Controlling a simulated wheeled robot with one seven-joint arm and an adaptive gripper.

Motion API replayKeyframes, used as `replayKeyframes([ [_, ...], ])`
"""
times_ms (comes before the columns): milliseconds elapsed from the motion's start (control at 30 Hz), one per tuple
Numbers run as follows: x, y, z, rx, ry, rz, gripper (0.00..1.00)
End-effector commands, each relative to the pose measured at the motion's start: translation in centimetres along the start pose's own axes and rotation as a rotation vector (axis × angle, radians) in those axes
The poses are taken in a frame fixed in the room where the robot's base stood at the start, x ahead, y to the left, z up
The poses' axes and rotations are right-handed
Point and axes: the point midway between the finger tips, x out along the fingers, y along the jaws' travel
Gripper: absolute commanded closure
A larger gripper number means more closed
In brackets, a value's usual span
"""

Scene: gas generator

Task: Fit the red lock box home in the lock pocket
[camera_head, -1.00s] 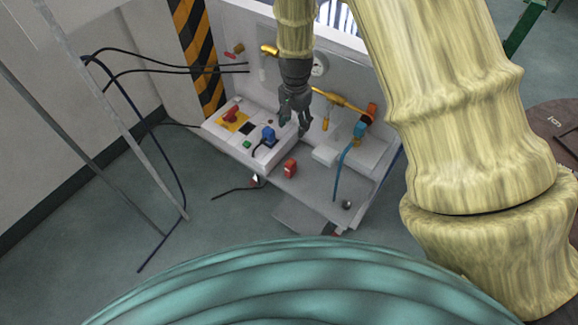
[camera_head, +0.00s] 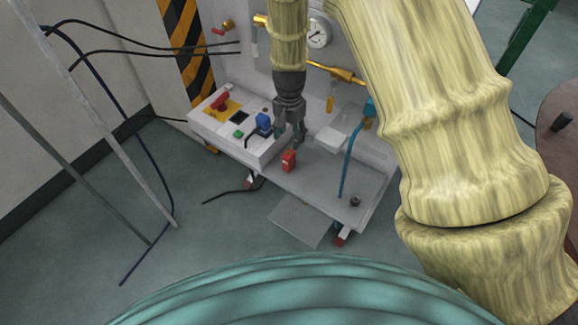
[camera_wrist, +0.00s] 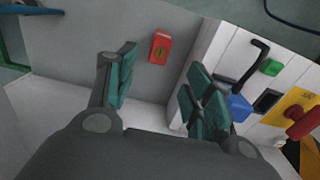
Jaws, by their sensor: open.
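The red lock box (camera_head: 289,160) stands on the grey shelf of the generator, in front of the white control box. In the wrist view it (camera_wrist: 160,49) shows a small yellowish patch on its face, beyond the fingers. My gripper (camera_head: 290,138) is open and empty, pointing down just above and behind the lock box, apart from it. Its two teal-padded fingers (camera_wrist: 163,88) are spread in the wrist view. A dark square opening (camera_head: 239,117) is in the top of the control box, also seen in the wrist view (camera_wrist: 267,101); I cannot tell for certain that it is the lock pocket.
A blue hose (camera_head: 349,165) rises at the right. The shelf between lock box and hose is clear.

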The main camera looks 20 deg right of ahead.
Motion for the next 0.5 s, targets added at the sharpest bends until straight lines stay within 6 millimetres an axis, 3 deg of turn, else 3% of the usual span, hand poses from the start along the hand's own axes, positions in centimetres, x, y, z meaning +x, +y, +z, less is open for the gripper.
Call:
replayKeyframes([
  [500, 5.1, 0.1, 0.0, 0.001, -0.001, 0.001, 0.48],
])
